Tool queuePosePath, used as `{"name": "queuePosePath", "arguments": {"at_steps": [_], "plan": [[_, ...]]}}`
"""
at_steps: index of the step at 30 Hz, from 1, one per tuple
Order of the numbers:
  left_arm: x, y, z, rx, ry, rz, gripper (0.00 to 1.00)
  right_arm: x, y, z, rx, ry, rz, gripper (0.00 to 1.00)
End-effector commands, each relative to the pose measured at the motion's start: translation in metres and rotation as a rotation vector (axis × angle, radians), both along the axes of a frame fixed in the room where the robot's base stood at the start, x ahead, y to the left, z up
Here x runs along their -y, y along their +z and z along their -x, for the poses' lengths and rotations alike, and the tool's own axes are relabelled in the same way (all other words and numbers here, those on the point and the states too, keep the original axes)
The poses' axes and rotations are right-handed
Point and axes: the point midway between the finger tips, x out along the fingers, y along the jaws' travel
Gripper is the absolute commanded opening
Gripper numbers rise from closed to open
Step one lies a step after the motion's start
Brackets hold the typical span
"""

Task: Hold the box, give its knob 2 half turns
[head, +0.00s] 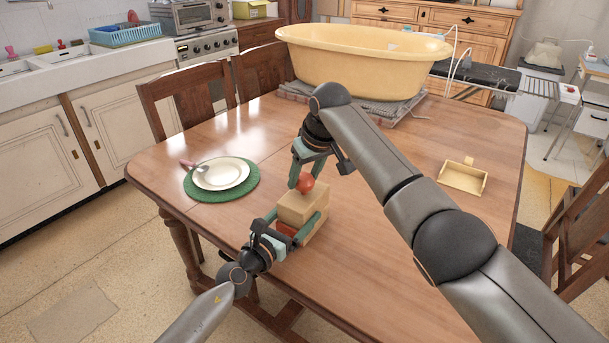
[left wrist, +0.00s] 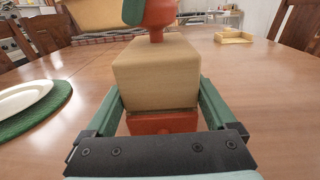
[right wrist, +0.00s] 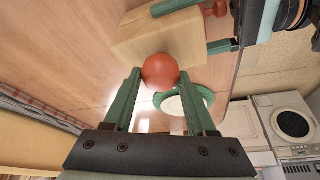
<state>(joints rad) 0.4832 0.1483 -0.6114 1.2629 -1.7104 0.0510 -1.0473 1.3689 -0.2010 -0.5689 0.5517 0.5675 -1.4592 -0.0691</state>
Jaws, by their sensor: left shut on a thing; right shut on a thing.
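The tan box (head: 299,206) stands upright on the wooden table, with a red knob (head: 305,183) on its top and a red part (head: 286,229) low on its side. My left gripper (head: 297,228) is shut on the box, one green finger along each side; the box fills the gap in the left wrist view (left wrist: 157,72). My right gripper (head: 302,178) reaches down from above and is shut on the knob. In the right wrist view the knob (right wrist: 160,72) sits between the two fingertips. The box's far side is hidden in the head view.
A white plate (head: 220,174) on a green mat (head: 246,191) lies left of the box. A large yellow tub (head: 360,60) stands on folded cloth at the back. A small tan tray (head: 462,180) lies at the right. The table between box and tray lies partly under my right arm.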

Motion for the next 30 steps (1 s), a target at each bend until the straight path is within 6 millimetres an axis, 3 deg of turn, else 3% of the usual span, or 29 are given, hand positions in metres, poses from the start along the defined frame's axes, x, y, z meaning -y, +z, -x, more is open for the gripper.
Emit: {"name": "queuePosePath", "arguments": {"at_steps": [8,30], "plan": [[-0.0004,0.0003,-0.0003,0.001,0.001,0.001,0.01,-0.0007,-0.0001,0.0005,-0.002,-0.098,0.001,0.01],[-0.0005,0.0003,-0.0003,0.001,0.001,0.000,0.01,-0.0015,0.0002,0.0005,-0.002,-0.600,0.000,0.01]]}}
